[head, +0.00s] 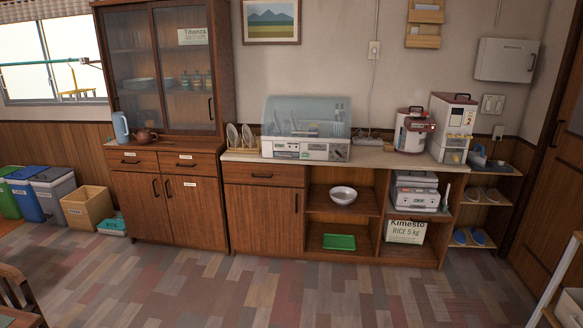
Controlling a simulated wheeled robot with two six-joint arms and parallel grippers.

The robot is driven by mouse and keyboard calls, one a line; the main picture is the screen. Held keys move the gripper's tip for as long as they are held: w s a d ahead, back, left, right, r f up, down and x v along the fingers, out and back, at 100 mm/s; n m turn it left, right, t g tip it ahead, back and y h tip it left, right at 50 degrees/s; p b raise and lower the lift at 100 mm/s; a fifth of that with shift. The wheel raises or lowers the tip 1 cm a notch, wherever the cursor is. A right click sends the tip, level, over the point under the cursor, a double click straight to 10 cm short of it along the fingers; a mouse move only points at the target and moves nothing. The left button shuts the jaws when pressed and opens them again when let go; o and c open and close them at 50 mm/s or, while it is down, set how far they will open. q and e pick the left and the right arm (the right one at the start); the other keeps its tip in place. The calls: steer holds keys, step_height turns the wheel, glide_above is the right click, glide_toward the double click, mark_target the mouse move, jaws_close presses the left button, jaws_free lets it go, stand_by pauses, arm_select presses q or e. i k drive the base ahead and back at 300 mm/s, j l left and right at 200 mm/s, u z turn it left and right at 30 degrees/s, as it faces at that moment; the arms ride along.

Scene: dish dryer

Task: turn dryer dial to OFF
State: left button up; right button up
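The dish dryer (317,151) stands on the long counter against the back wall. It has a pale front panel and a clear bluish cover, which looks closed over dishes inside. The panel carries small labels and controls. The dial is too small to make out, and its setting cannot be read. Neither of my grippers is in view, and nothing touches the dryer.
A plate rack (240,136) is left of the dryer; a red-and-white pot (411,134) and rice dispenser (451,127) are to its right. The counter (375,160) has open shelves below. A tall cabinet (167,150) stands left. The floor (290,295) in front is clear.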

mark_target(338, 152)
steer(key=i, duration=1.7)
